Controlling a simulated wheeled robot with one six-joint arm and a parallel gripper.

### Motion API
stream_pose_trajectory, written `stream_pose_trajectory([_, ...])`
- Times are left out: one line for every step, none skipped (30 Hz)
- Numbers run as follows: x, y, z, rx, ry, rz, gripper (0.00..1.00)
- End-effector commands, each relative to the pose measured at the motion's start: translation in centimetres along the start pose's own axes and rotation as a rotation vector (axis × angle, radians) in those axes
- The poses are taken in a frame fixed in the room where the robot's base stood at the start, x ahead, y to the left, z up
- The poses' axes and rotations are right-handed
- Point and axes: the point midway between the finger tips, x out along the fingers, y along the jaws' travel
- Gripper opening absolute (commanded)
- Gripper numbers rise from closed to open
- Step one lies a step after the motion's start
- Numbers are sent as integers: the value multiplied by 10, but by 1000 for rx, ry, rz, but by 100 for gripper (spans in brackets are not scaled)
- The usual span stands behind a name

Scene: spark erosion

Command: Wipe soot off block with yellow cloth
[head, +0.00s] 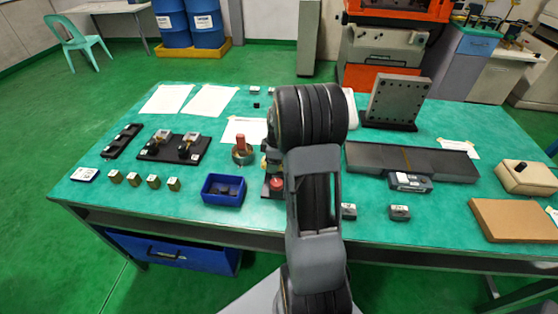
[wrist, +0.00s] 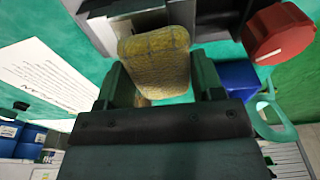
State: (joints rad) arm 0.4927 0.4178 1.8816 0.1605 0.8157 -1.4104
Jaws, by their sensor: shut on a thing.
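My gripper (wrist: 160,80) is shut on a worn yellow cloth (wrist: 155,55), which looks like a thick pad between the two fingers in the wrist view. The cloth's far end is close to a grey metal block (wrist: 105,8) in a dark holder at the top edge. I cannot tell whether they touch, and no soot can be made out. In the head view my arm hides the gripper, the cloth and most of that holder. Only the holder's left side with a red knob (head: 276,184) shows; the red knob (wrist: 280,34) is also at upper right in the wrist view.
A blue bin (head: 223,200) and several small brass blocks (head: 153,182) stand left of my arm. A black tray (head: 180,155) carries two metal pieces. A round holder (head: 242,155) stands close left. A long dark plate (head: 385,160) and an upright drilled plate (head: 397,97) are right.

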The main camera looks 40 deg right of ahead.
Motion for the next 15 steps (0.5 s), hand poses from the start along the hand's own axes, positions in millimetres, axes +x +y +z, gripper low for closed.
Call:
stream_pose_trajectory([3, -2, -2, 0, 0, -2, 42])
stream_pose_trajectory([2, -2, -4, 1, 0, 0, 42])
stream_pose_trajectory([2, -4, -5, 2, 0, -1, 42])
stream_pose_trajectory([4, -5, -6, 3, 0, -2, 42])
stream_pose_trajectory([-3, -4, -7, 4, 0, 0, 42])
stream_pose_trajectory([-10, -4, -7, 3, 1, 2, 42])
stream_pose_trajectory([-18, -4, -8, 4, 1, 3, 42])
stream_pose_trajectory([-21, -4, -8, 5, 0, 2, 42])
stream_pose_trajectory([-24, -4, -8, 6, 0, 0, 42])
stream_pose_trajectory([-26, -4, -8, 7, 0, 1, 42])
stream_pose_trajectory([-29, -4, -8, 8, 0, 1, 42])
stream_pose_trajectory([-33, -4, -8, 8, 0, 1, 42])
stream_pose_trajectory([-35, -4, -9, 7, 0, 0, 42])
stream_pose_trajectory([-38, -4, -9, 7, 0, 0, 42])
stream_pose_trajectory([-41, -4, -10, 6, -1, 0, 42])
